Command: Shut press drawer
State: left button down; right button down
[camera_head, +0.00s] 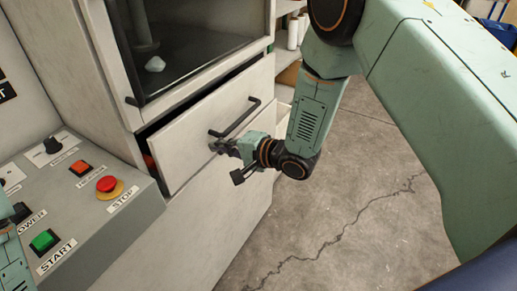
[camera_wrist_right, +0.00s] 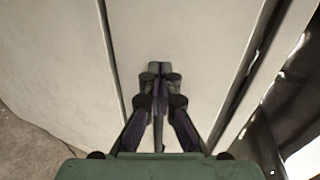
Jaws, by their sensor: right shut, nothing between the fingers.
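The press drawer (camera_head: 205,125) is a pale front panel with a black bar handle (camera_head: 235,118). It stands partly open, with a dark gap along its top and left edges. My right gripper (camera_head: 222,148) is at the drawer front, just below the handle. In the right wrist view the right gripper (camera_wrist_right: 158,72) has its fingers shut together and empty, tips against or very close to the pale panel (camera_wrist_right: 185,35). I cannot tell whether they touch. Part of my left arm shows at the left edge; its gripper is not visible.
The control panel (camera_head: 85,225) at the left has a red stop button (camera_head: 106,184) and a green start button (camera_head: 44,240). Above the drawer is a dark glass window (camera_head: 190,45) with a white lump inside. Shelves (camera_head: 288,60) stand behind. The cracked concrete floor (camera_head: 350,220) is clear.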

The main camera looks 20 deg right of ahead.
jog(key=p+v, duration=0.2)
jog(key=v, duration=0.8)
jog(key=shift+s+d, duration=0.1)
jog(key=s+d+f+n+g+h, duration=0.2)
jog(key=s+f+n+h, duration=0.15)
jog(key=f, duration=0.25)
jog(key=s+d+f+n+g+h, duration=0.1)
jog(key=s+d+f+n+h, duration=0.15)
jog(key=s+f, duration=0.25)
jog(key=s+d+f+n+g+h, duration=0.1)
jog(key=s+f+g, duration=0.3)
jog(key=s, duration=0.8)
jog(key=s+d+f+n+g+h, duration=0.2)
jog(key=s+f+g, duration=0.2)
jog(key=s, duration=0.8)
jog(key=shift+s+d+f+h, duration=0.2)
jog(key=shift+f+h, duration=0.1)
jog(key=shift+f, duration=0.4)
